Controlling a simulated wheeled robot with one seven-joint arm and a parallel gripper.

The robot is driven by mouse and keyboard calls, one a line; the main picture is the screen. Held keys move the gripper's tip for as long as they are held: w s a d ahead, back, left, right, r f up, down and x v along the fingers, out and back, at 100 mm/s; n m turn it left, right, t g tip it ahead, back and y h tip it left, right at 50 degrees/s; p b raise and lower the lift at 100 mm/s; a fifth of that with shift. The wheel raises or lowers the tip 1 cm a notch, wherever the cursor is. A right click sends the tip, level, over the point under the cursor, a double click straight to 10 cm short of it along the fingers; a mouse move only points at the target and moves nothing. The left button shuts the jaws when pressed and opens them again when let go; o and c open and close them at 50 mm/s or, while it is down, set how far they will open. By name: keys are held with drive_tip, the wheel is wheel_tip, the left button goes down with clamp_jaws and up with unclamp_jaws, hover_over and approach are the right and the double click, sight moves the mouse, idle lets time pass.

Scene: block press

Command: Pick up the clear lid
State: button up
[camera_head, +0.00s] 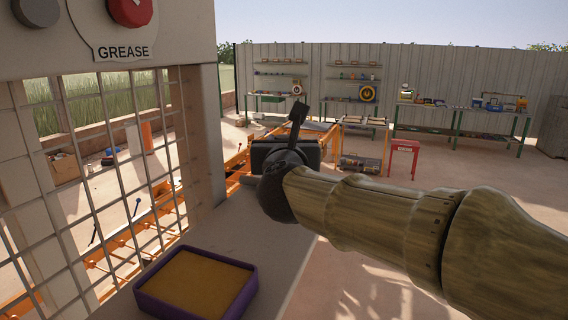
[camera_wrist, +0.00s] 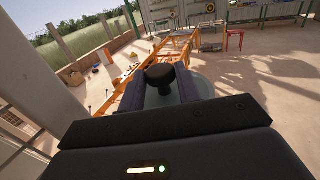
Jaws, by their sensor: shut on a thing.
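The clear lid (camera_wrist: 204,86) shows in the wrist view as a pale see-through disc, mostly hidden behind my fingers, with a dark round knob (camera_wrist: 160,72) at its middle. My gripper (camera_wrist: 160,84) is shut on the knob, one finger on each side. In the head view my gripper (camera_head: 284,155) is a dark block at the end of my arm, above the far end of the pale ledge. The lid cannot be made out there.
A purple tray (camera_head: 147,300) with a yellow-orange filling sits on the pale ledge (camera_head: 262,235), nearer than my gripper. A wire grid (camera_head: 110,180) and a panel marked GREASE (camera_head: 105,30) stand at the left. Orange rails lie beyond; open floor is at the right.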

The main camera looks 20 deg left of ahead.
wheel_tip(320, 180, up, 5)
drive_tip(key=shift+r, duration=0.1)
drive_tip(key=shift+p, duration=0.35)
idle(0.3)
wheel_tip(320, 180, up, 10)
drive_tip(key=p, duration=0.9)
drive_tip(key=shift+p, duration=0.4)
